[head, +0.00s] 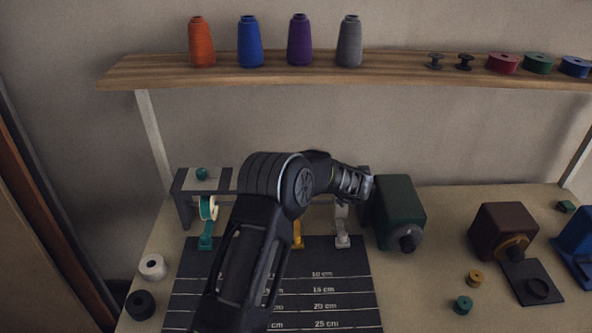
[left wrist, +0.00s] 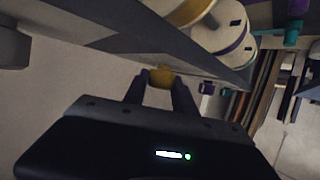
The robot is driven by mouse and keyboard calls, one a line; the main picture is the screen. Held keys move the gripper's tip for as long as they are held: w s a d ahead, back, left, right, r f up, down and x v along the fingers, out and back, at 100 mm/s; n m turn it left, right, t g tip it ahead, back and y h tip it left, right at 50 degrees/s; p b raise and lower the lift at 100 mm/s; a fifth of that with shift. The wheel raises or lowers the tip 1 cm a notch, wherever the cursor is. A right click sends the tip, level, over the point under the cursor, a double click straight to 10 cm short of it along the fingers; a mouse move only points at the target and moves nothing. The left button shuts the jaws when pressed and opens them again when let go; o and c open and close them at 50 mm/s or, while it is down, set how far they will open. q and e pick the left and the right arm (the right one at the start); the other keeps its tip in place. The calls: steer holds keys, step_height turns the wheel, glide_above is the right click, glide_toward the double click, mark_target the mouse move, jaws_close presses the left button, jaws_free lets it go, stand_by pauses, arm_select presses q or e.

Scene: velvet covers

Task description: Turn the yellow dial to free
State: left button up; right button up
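The yellow dial (left wrist: 161,78) shows in the left wrist view between the two fingertips of my left gripper (left wrist: 162,80). The fingers stand close together and the dial fills the gap between them. In the head view my own left arm covers the dial and my left gripper's fingers. The rack (head: 184,186) stands at the back of the table, with a teal dial (head: 202,173) on top and a yellow clip-like part (head: 298,236) at its front. A purple dial (left wrist: 207,87) shows beside the yellow one in the wrist view. My right gripper is not in view.
Ribbon spools (left wrist: 218,35) hang close to my left gripper. A dark green box (head: 398,205) stands right of the rack. A ruled dark mat (head: 345,290) lies in front. A shelf (head: 400,67) with thread cones runs above. White and black rolls lie at left.

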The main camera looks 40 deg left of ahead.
arm_select(q)
steer(key=o, duration=0.4)
steer(key=shift+d+r+b, duration=0.15)
steer(key=shift+d+b, duration=0.15)
steer(key=shift+d, duration=0.3)
steer(key=b+v, duration=0.1)
steer(key=v, duration=0.4)
steer(key=shift+s+d, duration=0.15)
steer(key=shift+s+d+r+b, duration=0.15)
steer(key=shift+d+r+b, duration=0.15)
steer(key=shift+d, duration=0.2)
